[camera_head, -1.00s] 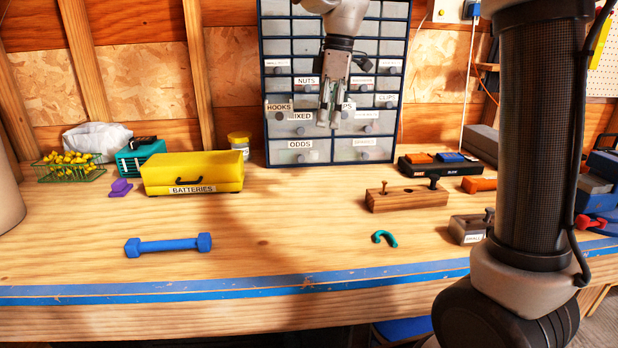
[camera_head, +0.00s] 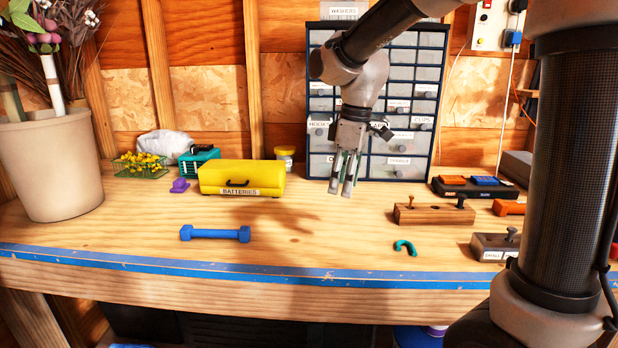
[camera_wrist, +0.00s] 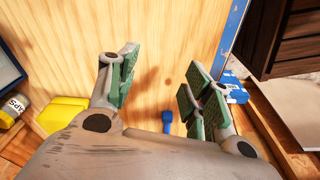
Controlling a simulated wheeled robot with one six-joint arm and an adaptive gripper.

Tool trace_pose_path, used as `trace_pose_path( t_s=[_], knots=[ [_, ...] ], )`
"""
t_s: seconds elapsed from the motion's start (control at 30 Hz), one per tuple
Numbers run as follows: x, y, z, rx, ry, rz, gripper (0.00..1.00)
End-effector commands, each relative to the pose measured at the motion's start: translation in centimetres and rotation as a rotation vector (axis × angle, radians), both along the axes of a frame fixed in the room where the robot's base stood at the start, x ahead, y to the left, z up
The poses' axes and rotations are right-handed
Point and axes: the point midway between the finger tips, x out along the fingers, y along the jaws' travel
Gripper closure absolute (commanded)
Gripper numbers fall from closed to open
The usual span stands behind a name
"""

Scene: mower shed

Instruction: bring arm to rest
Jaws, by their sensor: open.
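My gripper (camera_head: 344,188) hangs in the air above the workbench (camera_head: 330,235), in front of the drawer cabinet (camera_head: 431,40) in the head view. Its fingers point down, stand apart and hold nothing. In the wrist view my gripper (camera_wrist: 160,85) shows its green-padded fingers spread wide over bare wood. My arm reaches in from the upper right of the head view.
A closed yellow batteries box (camera_head: 240,175) and a blue dumbbell-shaped bar (camera_head: 215,234) lie left of my gripper. A wooden block with pegs (camera_head: 433,215), a teal hook (camera_head: 405,248) and a small grey block (camera_head: 492,245) lie to the right. The bench middle is clear.

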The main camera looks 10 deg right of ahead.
Motion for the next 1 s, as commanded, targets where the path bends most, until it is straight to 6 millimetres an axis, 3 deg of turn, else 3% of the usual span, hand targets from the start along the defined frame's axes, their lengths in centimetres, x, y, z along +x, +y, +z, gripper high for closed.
trace_pose_path(
  t_s=[0.07,0.17,0.5,0.7,0.8,1.0],
  knots=[
    [-0.1,-0.2,-0.3,0.000,0.010,-0.088,0.50],
    [-2.1,-1.1,-1.8,-0.018,0.055,-0.251,0.50],
    [-13.0,-9.4,-0.5,0.022,-0.021,-0.804,0.50],
    [-19.2,-13.4,-0.1,0.081,-0.134,-0.978,0.50],
    [-20.6,-14.3,0.5,0.106,-0.185,-1.013,0.50],
    [-21.2,-15.1,1.6,0.131,-0.236,-1.050,0.50]
  ],
)
